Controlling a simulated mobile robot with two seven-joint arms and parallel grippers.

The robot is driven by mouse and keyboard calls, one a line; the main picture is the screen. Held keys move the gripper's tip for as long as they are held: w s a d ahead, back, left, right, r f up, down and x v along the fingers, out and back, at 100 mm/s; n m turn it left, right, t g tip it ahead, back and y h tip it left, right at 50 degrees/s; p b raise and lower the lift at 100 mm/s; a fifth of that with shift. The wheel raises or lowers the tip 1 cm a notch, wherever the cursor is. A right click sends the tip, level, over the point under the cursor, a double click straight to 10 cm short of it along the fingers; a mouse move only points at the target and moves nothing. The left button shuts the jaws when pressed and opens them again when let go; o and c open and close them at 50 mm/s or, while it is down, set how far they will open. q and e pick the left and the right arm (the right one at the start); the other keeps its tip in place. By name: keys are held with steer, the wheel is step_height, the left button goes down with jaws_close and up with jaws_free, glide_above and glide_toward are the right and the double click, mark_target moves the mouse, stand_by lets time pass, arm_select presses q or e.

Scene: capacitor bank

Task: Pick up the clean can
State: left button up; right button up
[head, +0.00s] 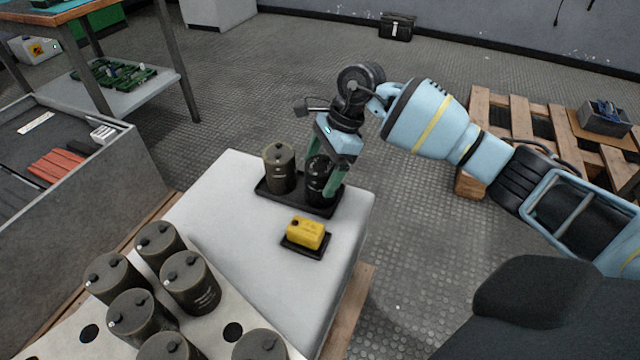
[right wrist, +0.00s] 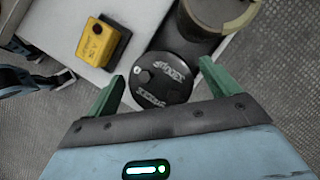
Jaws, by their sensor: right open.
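A dark, glossy can (head: 318,187), the cleaner-looking of two, stands upright at the right of a black tray (head: 297,203) on the white table. My right gripper (head: 325,172) is open, pointing down at this can, with its green fingers at either side. In the right wrist view the can's round black lid (right wrist: 165,78) with pale lettering lies between the open fingertips (right wrist: 161,72). I cannot tell whether the fingers touch it. A dusty brown-grey can (head: 279,168) stands close beside it on the tray. My left gripper is not in the head view.
Several dusty cans (head: 143,318) stand in a rack with holes at the lower left. A grey bin (head: 80,190) is at the left, a wooden pallet (head: 500,115) at the right.

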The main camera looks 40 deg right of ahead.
steer(key=shift+x, duration=1)
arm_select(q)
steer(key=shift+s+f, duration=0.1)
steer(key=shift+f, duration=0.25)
arm_select(e)
steer(key=shift+r, duration=0.15)
steer(key=c, duration=1.5)
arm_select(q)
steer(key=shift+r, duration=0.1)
arm_select(e)
steer(key=shift+o, duration=0.2)
steer(key=shift+r, duration=0.2)
